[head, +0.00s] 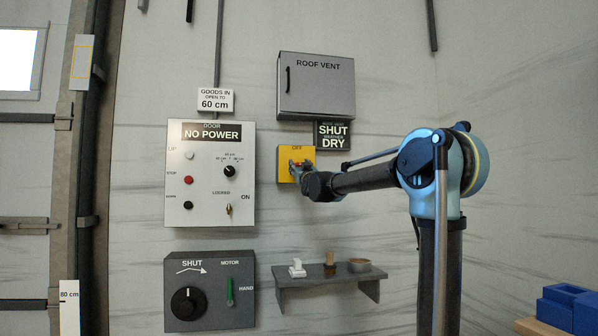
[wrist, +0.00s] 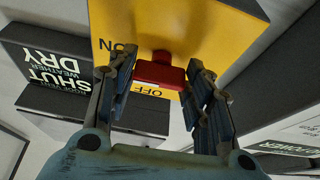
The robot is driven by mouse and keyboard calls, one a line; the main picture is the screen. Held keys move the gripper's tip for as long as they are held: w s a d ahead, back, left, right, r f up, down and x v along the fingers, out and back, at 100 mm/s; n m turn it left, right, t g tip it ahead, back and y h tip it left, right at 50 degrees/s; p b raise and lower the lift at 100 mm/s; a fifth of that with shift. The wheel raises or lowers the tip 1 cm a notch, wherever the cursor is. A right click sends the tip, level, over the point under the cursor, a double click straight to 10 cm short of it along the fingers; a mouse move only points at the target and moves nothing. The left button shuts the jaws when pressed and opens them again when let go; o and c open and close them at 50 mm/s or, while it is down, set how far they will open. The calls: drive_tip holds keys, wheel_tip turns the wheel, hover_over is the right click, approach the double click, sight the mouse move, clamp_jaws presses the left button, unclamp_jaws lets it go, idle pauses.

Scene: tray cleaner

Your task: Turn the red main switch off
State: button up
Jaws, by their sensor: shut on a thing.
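The red main switch (wrist: 160,75) sits on a yellow box (head: 284,170) on the wall, and the box also fills the top of the wrist view (wrist: 220,40). In the wrist view its red handle lies crosswise between my fingers. In the head view the gripper hides much of the switch.
A door panel (head: 210,205) reading NO POWER hangs left of the yellow box. A ROOF VENT cabinet (head: 316,90) and a SHUT/DRY sign (head: 332,135) are above it. A lower motor box (head: 210,310) and a small shelf (head: 325,275) with small items are below. Blue bins (head: 570,308) stand lower right.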

drive_tip(key=n+g+y, duration=0.1)
drive_tip(key=n+g, duration=0.1)
drive_tip(key=n, duration=0.5)
drive_tip(key=n+g+y, duration=0.2)
drive_tip(key=n, duration=0.5)
drive_tip(key=n+g+y, duration=0.1)
drive_tip(key=n+g, duration=0.2)
drive_tip(key=n, duration=0.4)
drive_tip(key=shift+d+r, duration=0.3)
drive_tip(key=shift+n, duration=0.4)
drive_tip(key=o, duration=1)
drive_tip(key=shift+a+f, duration=0.1)
drive_tip(key=shift+o, duration=0.2)
